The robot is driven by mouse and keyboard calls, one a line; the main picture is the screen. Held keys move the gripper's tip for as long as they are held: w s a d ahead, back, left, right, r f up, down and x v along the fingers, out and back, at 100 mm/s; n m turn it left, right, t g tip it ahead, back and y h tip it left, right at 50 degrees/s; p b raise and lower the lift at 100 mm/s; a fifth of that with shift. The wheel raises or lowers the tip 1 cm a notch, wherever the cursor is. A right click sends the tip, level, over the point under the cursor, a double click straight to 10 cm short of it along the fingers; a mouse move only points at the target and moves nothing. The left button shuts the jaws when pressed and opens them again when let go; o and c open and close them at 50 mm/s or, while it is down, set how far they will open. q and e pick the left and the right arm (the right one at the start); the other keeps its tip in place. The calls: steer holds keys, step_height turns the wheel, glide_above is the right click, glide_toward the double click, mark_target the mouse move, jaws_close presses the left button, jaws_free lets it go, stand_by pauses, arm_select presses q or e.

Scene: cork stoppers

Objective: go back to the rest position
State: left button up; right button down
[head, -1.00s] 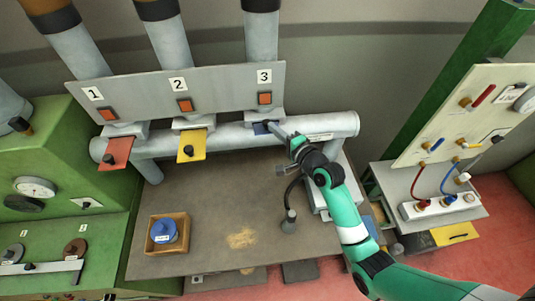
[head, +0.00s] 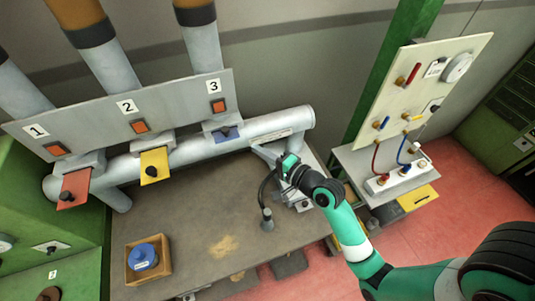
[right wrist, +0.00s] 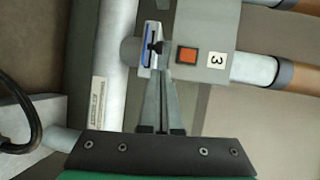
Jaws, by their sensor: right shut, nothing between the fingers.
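My right gripper (head: 257,150) is shut and empty, a little in front and to the right of the blue slide plate (head: 228,134) under number 3. In the right wrist view its fingers (right wrist: 160,75) are together, and their tips appear close to the blue plate (right wrist: 149,55) and its black knob; I cannot tell the gap from that view alone. In the head view they stand apart. The red plate (head: 75,187) under number 1 and the yellow plate (head: 154,163) under number 2 stick out further. My left gripper is not in view.
A black flexible-necked lamp-like piece (head: 267,219) stands below my right gripper. A horizontal pipe (head: 290,122) runs behind it. A valve panel (head: 425,105) stands to the right.

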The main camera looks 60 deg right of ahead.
steer(key=v, duration=0.2)
steer(key=shift+s+a+r, duration=0.1)
steer(key=shift+s, duration=0.2)
steer(key=w+a+r+n+t+y+p, duration=0.1)
steer(key=w+a+r+n+t+y, duration=0.3)
steer(key=r, duration=0.6)
steer(key=w+a+r+n+t+p, duration=0.1)
steer(key=a+r+n, duration=0.1)
steer(key=a+r, duration=0.65)
steer(key=w+a+r+n+t+y, duration=0.2)
steer(key=w+a+r+n, duration=0.1)
steer(key=r, duration=1)
steer(key=s+a+r+n+t, duration=0.1)
steer(key=s+r+n, duration=0.1)
steer(key=r+n, duration=0.2)
steer(key=s+a+r+n+t, duration=0.1)
steer(key=s+r+n+t, duration=0.1)
steer(key=r, duration=0.6)
steer(key=s+a+r+n+t+p, duration=0.1)
steer(key=s+r+n, duration=0.3)
steer(key=r+n, duration=0.2)
steer(key=shift+s+a+r+t, duration=0.2)
steer(key=shift+a+r+t, duration=0.1)
steer(key=shift+r, duration=0.2)
